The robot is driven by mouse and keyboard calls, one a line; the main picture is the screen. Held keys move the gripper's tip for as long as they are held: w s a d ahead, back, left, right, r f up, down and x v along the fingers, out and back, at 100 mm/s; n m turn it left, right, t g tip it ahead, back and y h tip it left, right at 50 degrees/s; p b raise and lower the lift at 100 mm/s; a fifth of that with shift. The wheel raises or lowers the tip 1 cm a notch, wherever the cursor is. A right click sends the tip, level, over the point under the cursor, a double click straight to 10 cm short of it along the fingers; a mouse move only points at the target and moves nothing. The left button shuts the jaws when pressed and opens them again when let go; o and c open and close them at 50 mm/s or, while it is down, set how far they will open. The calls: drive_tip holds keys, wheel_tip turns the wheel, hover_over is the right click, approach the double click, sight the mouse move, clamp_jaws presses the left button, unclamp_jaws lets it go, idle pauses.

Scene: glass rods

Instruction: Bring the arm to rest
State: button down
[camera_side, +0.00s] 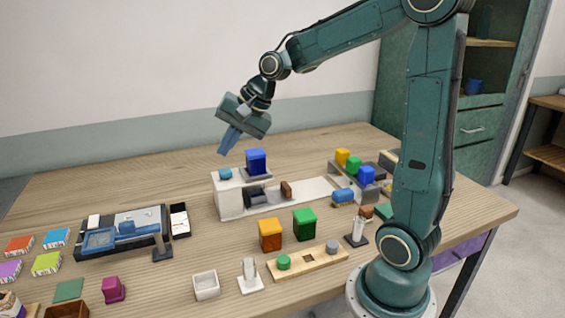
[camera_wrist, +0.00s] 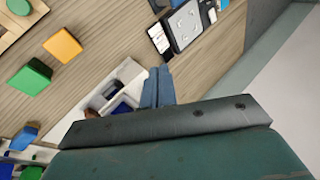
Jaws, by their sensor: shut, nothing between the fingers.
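My gripper (camera_side: 228,143) hangs in the air above the back of the table, up and to the left of the white stand with the blue block. Its blue fingers are together with nothing between them. In the wrist view the shut fingers (camera_wrist: 157,88) show in front of the dark gripper body. My arm is raised and reaches left from its base at the right side of the table. The fingers touch nothing that I can see.
Below stands a white bench (camera_side: 230,203) with a dark blue block (camera_side: 256,161) on top. Orange (camera_side: 270,235) and green (camera_side: 304,224) blocks stand in front. A dark tray device (camera_side: 120,233) is at left. The table's back left (camera_side: 120,185) is clear.

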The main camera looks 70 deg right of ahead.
drive_tip(key=s+a+n, duration=0.2)
drive_tip(key=s+n, duration=0.2)
drive_tip(key=s, duration=0.3)
drive_tip(key=s+a+n+h, duration=0.1)
drive_tip(key=s+a+n, duration=0.2)
drive_tip(key=s, duration=0.4)
drive_tip(key=s+a+r+n+h, duration=0.1)
drive_tip(key=s+a+n, duration=0.1)
drive_tip(key=s+n, duration=0.3)
drive_tip(key=s, duration=0.3)
drive_tip(key=shift+a+g, duration=0.2)
drive_tip(key=shift+g, duration=0.1)
drive_tip(key=shift+w, duration=0.1)
